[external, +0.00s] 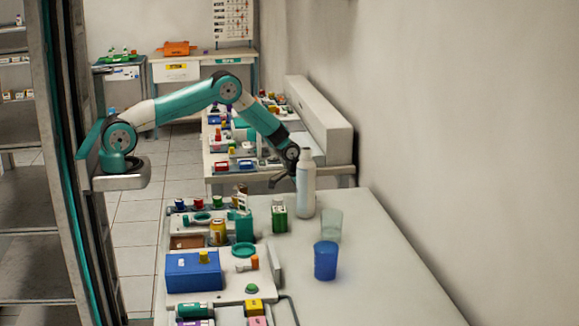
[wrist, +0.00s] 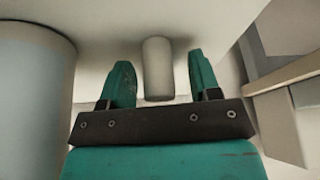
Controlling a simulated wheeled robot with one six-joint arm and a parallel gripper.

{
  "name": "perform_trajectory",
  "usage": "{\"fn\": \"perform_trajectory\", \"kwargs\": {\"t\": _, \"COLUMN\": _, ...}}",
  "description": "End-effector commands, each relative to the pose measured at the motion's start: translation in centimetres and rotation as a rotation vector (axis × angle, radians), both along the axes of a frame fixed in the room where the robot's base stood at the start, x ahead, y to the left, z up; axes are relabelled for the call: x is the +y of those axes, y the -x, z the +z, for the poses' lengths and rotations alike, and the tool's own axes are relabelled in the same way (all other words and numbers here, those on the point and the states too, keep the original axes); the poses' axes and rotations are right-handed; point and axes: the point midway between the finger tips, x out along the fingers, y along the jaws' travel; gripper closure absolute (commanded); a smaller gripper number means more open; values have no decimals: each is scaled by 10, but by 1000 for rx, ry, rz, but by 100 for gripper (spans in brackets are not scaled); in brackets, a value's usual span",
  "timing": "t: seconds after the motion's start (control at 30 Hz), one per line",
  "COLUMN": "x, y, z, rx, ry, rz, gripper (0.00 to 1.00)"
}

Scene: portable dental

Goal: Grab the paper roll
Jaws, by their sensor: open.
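A small pale grey-white cylinder, which looks like the paper roll (wrist: 157,80), shows in the wrist view between my two teal fingers. I see a gap on both sides of it, so neither finger touches it. My gripper (wrist: 160,62) is open, with nothing held. In the external view my gripper (external: 280,180) is low at the far end of the white table, just left of a tall white bottle (external: 306,188). I cannot make out the roll in the external view; the bottle or the gripper may hide it.
The bottle's large pale side (wrist: 35,95) stands close on the left in the wrist view.

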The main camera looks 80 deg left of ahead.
Motion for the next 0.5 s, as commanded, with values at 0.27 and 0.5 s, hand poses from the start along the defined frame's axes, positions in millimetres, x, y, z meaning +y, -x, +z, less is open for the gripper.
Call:
{"fn": "perform_trajectory", "kwargs": {"t": 0.27, "x": 0, "y": -1, "z": 0, "rx": -1, "ry": 0, "rz": 0, "gripper": 59}}
{"fn": "perform_trajectory", "kwargs": {"t": 0.5, "x": 0, "y": 0, "z": 0, "rx": -1, "ry": 0, "rz": 0, "gripper": 96}}
